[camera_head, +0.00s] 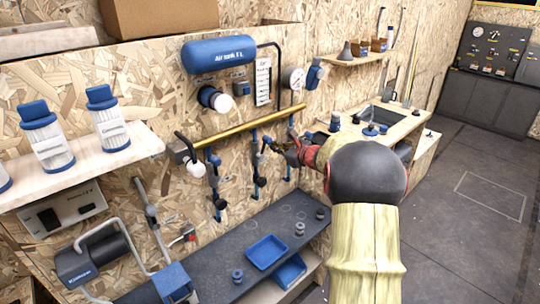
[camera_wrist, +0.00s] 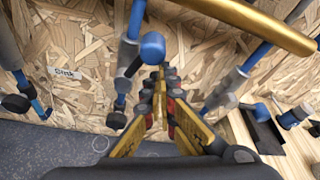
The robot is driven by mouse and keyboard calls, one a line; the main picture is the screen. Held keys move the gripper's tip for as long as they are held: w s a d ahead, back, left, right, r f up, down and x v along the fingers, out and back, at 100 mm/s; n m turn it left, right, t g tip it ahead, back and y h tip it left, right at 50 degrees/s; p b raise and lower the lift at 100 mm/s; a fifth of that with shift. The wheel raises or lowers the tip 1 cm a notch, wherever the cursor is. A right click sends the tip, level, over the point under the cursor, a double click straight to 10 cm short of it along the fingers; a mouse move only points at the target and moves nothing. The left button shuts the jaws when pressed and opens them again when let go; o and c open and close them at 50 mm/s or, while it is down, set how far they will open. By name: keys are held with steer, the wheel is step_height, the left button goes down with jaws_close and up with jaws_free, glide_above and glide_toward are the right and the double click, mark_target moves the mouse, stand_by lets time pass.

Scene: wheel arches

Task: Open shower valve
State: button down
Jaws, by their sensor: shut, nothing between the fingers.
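A brass pipe (camera_head: 240,127) runs along the wooden wall, and several blue branch pipes with dark valves hang from it. My gripper (camera_head: 272,146) is in front of the wall just below the brass pipe. In the wrist view my gripper (camera_wrist: 167,75) is shut and empty. Its tips are beside a blue-capped valve handle (camera_wrist: 152,46) on the middle branch; whether they touch it I cannot tell. The same branch valve (camera_head: 259,181) shows in the head view. Another branch valve (camera_wrist: 17,103) is at the left, near a "Sink" label (camera_wrist: 66,73). No shower label is readable.
A dark bench top (camera_head: 225,270) below the pipes holds a blue tray (camera_head: 266,251) and small round parts. A blue air tank (camera_head: 218,53) is above the brass pipe. A sink counter (camera_head: 395,122) stands to the right. The floor at right is clear.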

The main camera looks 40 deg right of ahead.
steer(key=shift+a+r+b, duration=0.35)
steer(key=shift+a+r, duration=0.2)
steer(key=shift+a, duration=0.2)
steer(key=shift+a+r, duration=0.1)
steer(key=shift+a, duration=0.05)
stand_by(0.4)
steer(key=s+d+p, duration=0.1)
steer(key=s, duration=0.8)
steer(key=shift+s, duration=0.25)
steer(key=shift+f, duration=0.2)
